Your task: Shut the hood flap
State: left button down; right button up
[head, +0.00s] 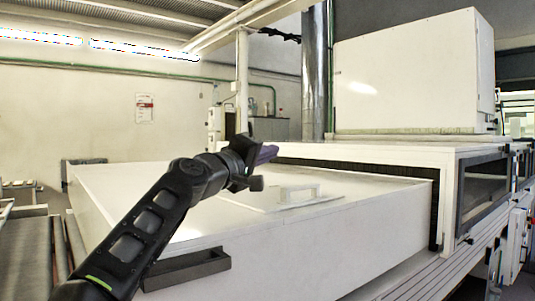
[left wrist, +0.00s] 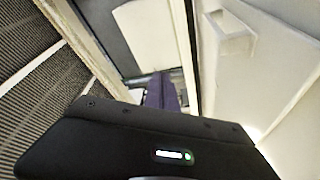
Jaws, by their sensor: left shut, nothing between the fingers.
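The white hood (head: 370,225) is a long box that fills the middle of the head view. A pale panel with a raised white handle (head: 298,193) lies on its top and looks like the hood flap (head: 262,204); I cannot tell its exact angle. My left gripper (head: 266,154) is shut and empty, its purple fingers above the hood and to the left of the handle, apart from it. In the left wrist view the shut fingers (left wrist: 162,92) point away from the camera, and a white handle-like block (left wrist: 230,38) is to their right. My right gripper is not in view.
A dark bracket-like bar (head: 187,269) sticks out on the hood's near left side. A white-framed tunnel section with a window (head: 485,190) stands at the right. A shiny vertical duct (head: 315,75) rises behind. Roller-like conveyor tracks (head: 28,255) run along the left.

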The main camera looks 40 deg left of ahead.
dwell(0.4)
pick_arm(q)
notch_tip(320, 180, up, 4)
jog(key=p, duration=0.4)
jog(key=s+a+f+b, duration=0.2)
jog(key=s+f+b, duration=0.1)
jog(key=s, duration=0.6)
jog(key=shift+a+f+b, duration=0.15)
jog(key=shift+a+b, duration=0.15)
jog(key=shift+b, duration=0.3)
